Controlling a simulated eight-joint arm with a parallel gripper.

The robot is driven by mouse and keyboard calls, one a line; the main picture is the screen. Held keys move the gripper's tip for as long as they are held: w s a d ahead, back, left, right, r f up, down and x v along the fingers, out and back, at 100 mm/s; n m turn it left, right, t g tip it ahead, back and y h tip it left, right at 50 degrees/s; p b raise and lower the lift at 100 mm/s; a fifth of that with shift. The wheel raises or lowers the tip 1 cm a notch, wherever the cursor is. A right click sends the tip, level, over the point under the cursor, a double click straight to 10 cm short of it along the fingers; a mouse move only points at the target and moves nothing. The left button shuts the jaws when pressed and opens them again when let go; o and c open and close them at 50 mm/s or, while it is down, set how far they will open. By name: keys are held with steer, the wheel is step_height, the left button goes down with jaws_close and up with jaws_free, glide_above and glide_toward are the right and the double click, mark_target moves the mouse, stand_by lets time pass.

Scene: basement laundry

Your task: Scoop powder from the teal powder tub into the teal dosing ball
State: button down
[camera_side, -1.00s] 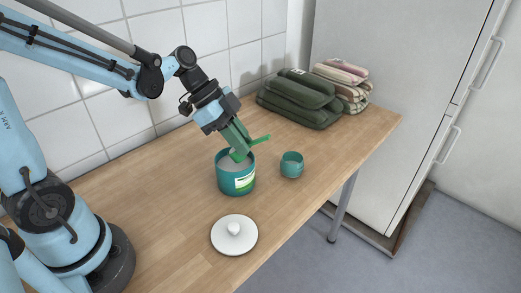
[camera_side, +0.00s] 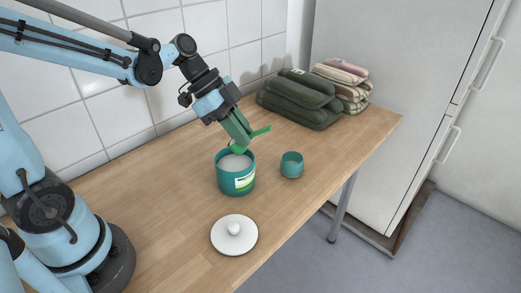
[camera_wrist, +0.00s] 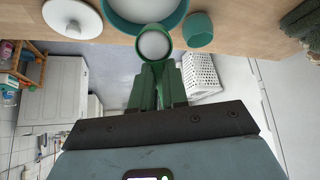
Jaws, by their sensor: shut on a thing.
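The teal powder tub (camera_side: 237,184) stands open on the table, with pale powder inside; its rim (camera_wrist: 113,15) is partly cut off in the wrist view. My gripper (camera_side: 241,134) is shut on a green scoop (camera_side: 259,131) and holds it just above the tub's mouth. In the wrist view the scoop's round bowl (camera_wrist: 169,33) sits beyond my fingertips (camera_wrist: 157,75), with a pale fill that looks like powder. The teal dosing ball (camera_side: 291,166) is an open cup on the table, right of the tub; it also shows in the wrist view (camera_wrist: 199,30).
A white lid (camera_side: 234,240) with a knob lies in front of the tub. Folded dark green towels (camera_side: 298,103) and striped ones (camera_side: 347,82) are at the back right. A tiled wall (camera_side: 110,110) runs behind the table (camera_side: 180,215). The table's front right edge is near the dosing ball.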

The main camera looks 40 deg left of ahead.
steer(key=w+d+f+g+y, duration=0.1)
steer(key=w+d+f+y, duration=0.1)
steer(key=w+d, duration=0.9)
steer(key=a+t+h, duration=0.1)
steer(key=h, duration=0.2)
steer(key=a+t+h, duration=0.2)
steer(key=h, duration=0.1)
steer(key=a+t+h, duration=0.1)
steer(key=a+h, duration=0.1)
steer(key=h, duration=0.1)
steer(key=shift+a+f+t+h, duration=0.1)
steer(key=shift+f+t+h, duration=0.15)
steer(key=shift+t+h, duration=0.15)
stand_by(1.0)
steer(key=shift+r+g+y, duration=0.65)
steer(key=shift+g+y, duration=0.1)
steer(key=shift+y, duration=0.8)
steer(key=shift+r+g+y, duration=0.7)
steer(key=shift+g+y, duration=0.1)
steer(key=shift+y, duration=0.8)
steer(key=shift+r+g+y, duration=0.65)
steer(key=shift+g+y, duration=0.1)
steer(key=shift+y, duration=0.8)
